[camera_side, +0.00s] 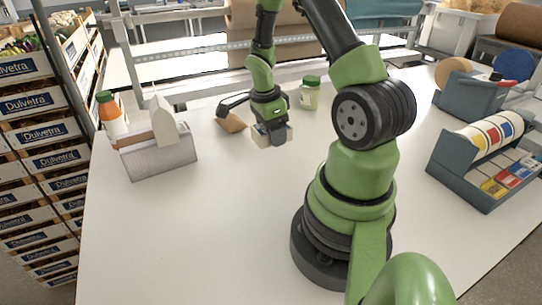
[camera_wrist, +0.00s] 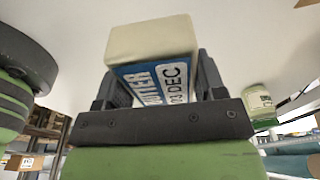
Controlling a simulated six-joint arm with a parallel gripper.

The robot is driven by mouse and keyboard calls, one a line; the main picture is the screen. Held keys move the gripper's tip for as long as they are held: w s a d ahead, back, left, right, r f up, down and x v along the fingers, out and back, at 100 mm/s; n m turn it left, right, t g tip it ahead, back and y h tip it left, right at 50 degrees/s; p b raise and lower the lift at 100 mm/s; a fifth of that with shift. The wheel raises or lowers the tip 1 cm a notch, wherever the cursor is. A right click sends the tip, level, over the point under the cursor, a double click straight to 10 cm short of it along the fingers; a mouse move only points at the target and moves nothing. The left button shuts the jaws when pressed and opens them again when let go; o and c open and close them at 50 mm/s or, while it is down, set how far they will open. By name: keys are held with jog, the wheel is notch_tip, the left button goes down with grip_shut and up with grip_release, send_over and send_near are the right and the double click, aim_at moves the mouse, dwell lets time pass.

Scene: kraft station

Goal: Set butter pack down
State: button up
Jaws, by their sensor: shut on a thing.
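The butter pack (camera_wrist: 152,40) is a cream block with a blue label reading "UTTER" and "03 DEC". It shows between the two dark fingers of my gripper (camera_wrist: 155,90) in the wrist view. In the side view the butter pack (camera_side: 286,133) is under my gripper (camera_side: 271,126), over the white table (camera_side: 220,230). My gripper is shut on it. I cannot tell whether its underside touches the table.
The front-left table is clear.

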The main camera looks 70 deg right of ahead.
aim_at(272, 161)
jog(key=shift+f, duration=3.4)
jog(key=shift+f, duration=0.1)
jog(key=o, duration=1.1)
jog(key=shift+c, duration=0.2)
